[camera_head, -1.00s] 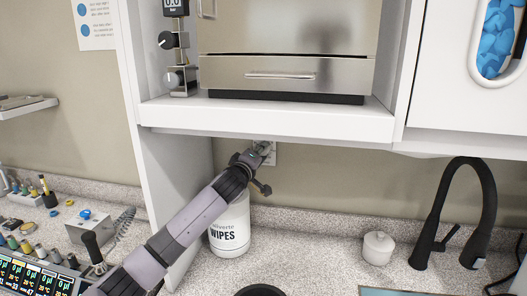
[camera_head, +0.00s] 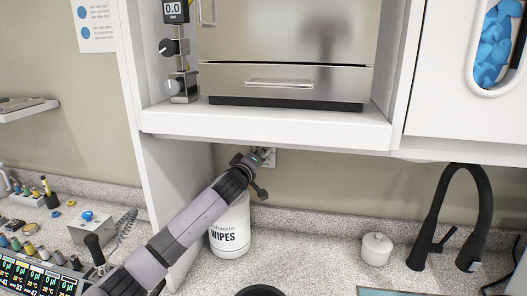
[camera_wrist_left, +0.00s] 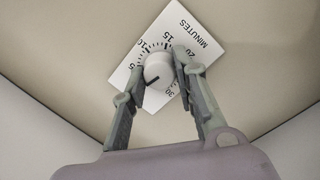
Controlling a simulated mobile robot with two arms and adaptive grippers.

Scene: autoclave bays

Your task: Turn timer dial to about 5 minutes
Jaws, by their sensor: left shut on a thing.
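The timer dial (camera_wrist_left: 158,67) is a round pale knob with a dark pointer line, on a white plate (camera_wrist_left: 197,33) printed MINUTES and numbered ticks. In the left wrist view the pointer line aims down and left; the exact reading is unclear. My left gripper (camera_wrist_left: 161,72) is shut on the dial, one grey finger on each side of it. In the head view, my left gripper (camera_head: 264,155) reaches the wall plate (camera_head: 271,160) under the shelf, and the dial is hidden. My right gripper is not in view.
A white wipes tub (camera_head: 230,232) stands on the counter just below my left arm. The white shelf (camera_head: 265,126) with the steel autoclave (camera_head: 285,82) is close above the gripper. A lidded white jar (camera_head: 376,249) and a black faucet (camera_head: 452,215) stand to the right.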

